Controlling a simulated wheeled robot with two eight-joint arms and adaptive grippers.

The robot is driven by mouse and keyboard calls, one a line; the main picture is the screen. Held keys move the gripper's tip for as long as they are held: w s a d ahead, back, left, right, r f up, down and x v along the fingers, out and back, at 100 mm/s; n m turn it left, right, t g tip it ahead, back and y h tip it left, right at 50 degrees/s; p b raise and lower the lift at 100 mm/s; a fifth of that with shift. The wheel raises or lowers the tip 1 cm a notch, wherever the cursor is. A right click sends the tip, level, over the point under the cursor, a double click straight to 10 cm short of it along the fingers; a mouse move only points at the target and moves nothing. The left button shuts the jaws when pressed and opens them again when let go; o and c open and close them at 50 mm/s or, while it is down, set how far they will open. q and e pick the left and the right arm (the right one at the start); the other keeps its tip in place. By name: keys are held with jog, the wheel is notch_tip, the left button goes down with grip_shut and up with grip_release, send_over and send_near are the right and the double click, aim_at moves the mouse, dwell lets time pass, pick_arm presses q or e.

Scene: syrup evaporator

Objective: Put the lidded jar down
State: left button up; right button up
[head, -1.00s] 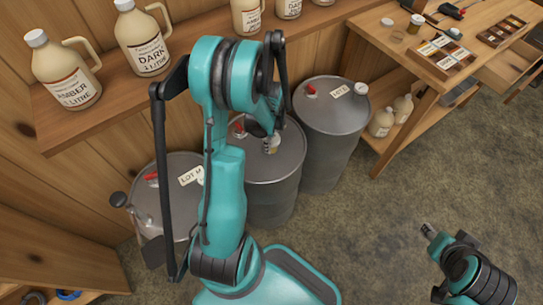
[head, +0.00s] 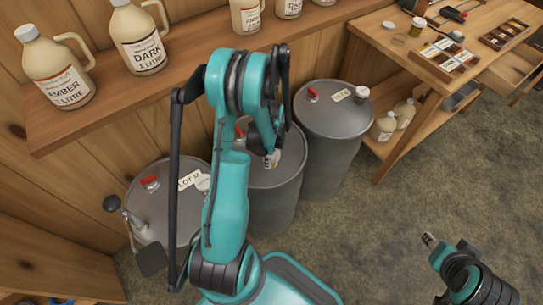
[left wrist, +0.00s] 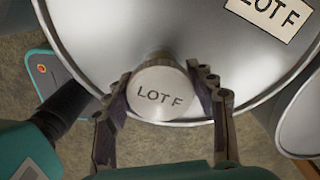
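The lidded jar (left wrist: 162,92) shows in the left wrist view with its pale round lid, marked LOT F, facing the camera. The fingers of my left gripper (left wrist: 162,84) lie along both sides of it, seemingly closed on it. In the head view the jar (head: 271,159) is small, at the top of the middle grey drum (head: 272,205), and my left gripper (head: 266,143) partly covers it. The drum's top (left wrist: 110,25) fills much of the wrist view. I cannot tell whether the jar's base touches it. My right gripper (head: 429,240) is low at right, away from the drums.
A drum labelled LOT M (head: 160,190) stands left and another drum (head: 335,125) right. A shelf (head: 130,100) with several jugs runs behind. A wooden table (head: 420,75) holds small trays at upper right. The floor (head: 370,225) at right is open.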

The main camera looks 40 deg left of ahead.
pick_arm(q)
jog(key=shift+o, duration=0.6)
jog(key=shift+r, duration=0.2)
notch_tip(320, 180, up, 11)
jog(key=p, duration=0.4)
jog(key=shift+p, duration=0.4)
jog(key=s+d+r+n+t, duration=0.1)
jog(key=d+r+n+t, duration=0.35)
jog(key=d+r, duration=0.75)
jog(key=s+d+r+n+t, duration=0.2)
jog(key=s+d+r+n, duration=0.4)
jog(key=n, duration=0.4)
jog(key=shift+s+d+r+t, duration=0.4)
jog(key=shift+d+r, duration=0.3)
jog(key=shift+r, duration=0.2)
